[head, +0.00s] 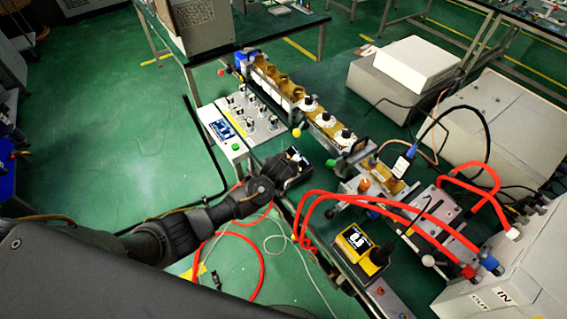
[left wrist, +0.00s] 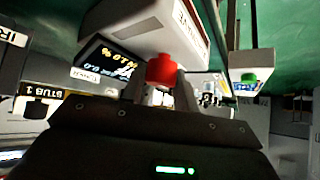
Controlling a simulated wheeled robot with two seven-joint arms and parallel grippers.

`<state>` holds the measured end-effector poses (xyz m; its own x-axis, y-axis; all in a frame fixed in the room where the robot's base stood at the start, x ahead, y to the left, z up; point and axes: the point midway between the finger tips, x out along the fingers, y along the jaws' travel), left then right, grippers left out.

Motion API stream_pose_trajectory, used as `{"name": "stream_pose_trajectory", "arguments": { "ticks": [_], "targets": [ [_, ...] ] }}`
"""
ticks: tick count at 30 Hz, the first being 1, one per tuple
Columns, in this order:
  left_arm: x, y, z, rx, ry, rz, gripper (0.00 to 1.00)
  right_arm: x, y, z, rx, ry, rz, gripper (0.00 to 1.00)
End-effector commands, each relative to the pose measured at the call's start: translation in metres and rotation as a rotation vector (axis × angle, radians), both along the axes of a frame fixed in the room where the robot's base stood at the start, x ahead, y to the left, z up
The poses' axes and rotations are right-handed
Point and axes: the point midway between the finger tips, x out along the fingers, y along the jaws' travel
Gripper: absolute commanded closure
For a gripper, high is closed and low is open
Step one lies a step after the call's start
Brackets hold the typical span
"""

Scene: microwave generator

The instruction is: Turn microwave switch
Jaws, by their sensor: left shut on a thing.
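My left arm reaches in from the left in the head view, and its dark gripper (head: 296,160) is at the front edge of the bench equipment. In the left wrist view the two fingers of my left gripper (left wrist: 161,90) are shut on a red knob (left wrist: 160,69), one finger on each side. The knob stands close to a pale box with a black display (left wrist: 105,60), whose lettering appears upside down. In the head view the gripper hides the knob and most of that box. My right gripper is not in view.
A control panel with several knobs (head: 245,112) and a green button (head: 236,147) lie left of the gripper. A yellow meter (head: 355,243) and red hoses (head: 380,203) lie to the right. Open green floor (head: 140,130) is at left.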

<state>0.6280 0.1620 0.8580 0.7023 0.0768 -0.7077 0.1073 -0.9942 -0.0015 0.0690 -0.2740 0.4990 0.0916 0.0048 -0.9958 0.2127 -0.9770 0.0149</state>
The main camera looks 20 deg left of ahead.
Motion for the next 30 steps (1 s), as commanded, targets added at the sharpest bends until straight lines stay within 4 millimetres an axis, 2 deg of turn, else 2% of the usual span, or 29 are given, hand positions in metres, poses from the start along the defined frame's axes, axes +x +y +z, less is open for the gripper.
{"name": "stream_pose_trajectory", "arguments": {
  "ticks": [1,2,7,30],
  "targets": [
    [0.0002,0.0011,-0.0001,-0.001,0.000,0.004,0.93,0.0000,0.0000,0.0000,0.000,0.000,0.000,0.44],
    [0.0002,0.0011,-0.0001,-0.001,0.000,0.004,0.69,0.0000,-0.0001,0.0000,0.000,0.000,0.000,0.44],
    [0.0004,0.0006,0.0001,-0.001,-0.001,0.002,0.48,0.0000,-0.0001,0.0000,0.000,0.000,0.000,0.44],
    [0.0001,-0.0039,0.0006,-0.003,-0.002,-0.008,0.48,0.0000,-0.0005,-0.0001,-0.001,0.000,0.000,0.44]
  ]
}}
